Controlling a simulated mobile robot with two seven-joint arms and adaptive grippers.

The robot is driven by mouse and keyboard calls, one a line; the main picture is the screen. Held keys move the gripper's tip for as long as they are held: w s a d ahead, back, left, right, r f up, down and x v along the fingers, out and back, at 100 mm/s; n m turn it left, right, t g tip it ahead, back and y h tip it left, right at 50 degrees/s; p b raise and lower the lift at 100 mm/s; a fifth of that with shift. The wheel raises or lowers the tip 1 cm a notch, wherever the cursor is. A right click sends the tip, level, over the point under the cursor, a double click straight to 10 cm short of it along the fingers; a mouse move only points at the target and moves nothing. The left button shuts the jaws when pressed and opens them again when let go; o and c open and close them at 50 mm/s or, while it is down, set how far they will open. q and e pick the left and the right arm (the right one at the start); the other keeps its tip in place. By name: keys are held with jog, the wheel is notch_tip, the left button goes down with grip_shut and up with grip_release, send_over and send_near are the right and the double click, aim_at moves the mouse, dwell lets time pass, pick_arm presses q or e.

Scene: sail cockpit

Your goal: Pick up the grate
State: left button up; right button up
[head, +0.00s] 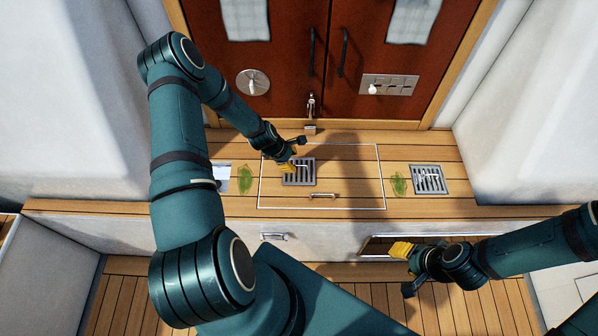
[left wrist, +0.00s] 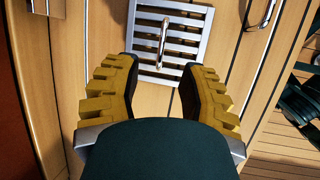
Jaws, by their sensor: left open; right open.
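A silver square grate (head: 303,178) with slats and a raised bar handle lies flat on the wooden bench in the head view, inside a white-outlined panel. It also shows in the left wrist view (left wrist: 200,22), with its handle (left wrist: 164,38) in the middle. My left gripper (head: 291,158) is open and empty above the grate's far left side, hiding part of it. In the left wrist view its yellow-padded fingers (left wrist: 157,72) are spread, with the grate beyond them. My right gripper (head: 408,268) is open and empty in front of the bench, far from this grate.
A second slatted grate (head: 429,180) lies to the right. Green leaf-like pieces lie on the bench, one left (head: 245,179) and one right (head: 398,184). A silver-edged recess (head: 220,178) is at left. A small handle (head: 321,195) sits on the panel. Brown doors (head: 290,60) stand behind.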

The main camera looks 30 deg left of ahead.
aim_at(299, 169)
pick_arm(q)
jog(key=shift+d+b+x, duration=0.2)
jog(key=shift+b+x, duration=0.4)
jog(key=shift+x, duration=2.45)
jog(key=shift+r, duration=0.1)
grip_shut()
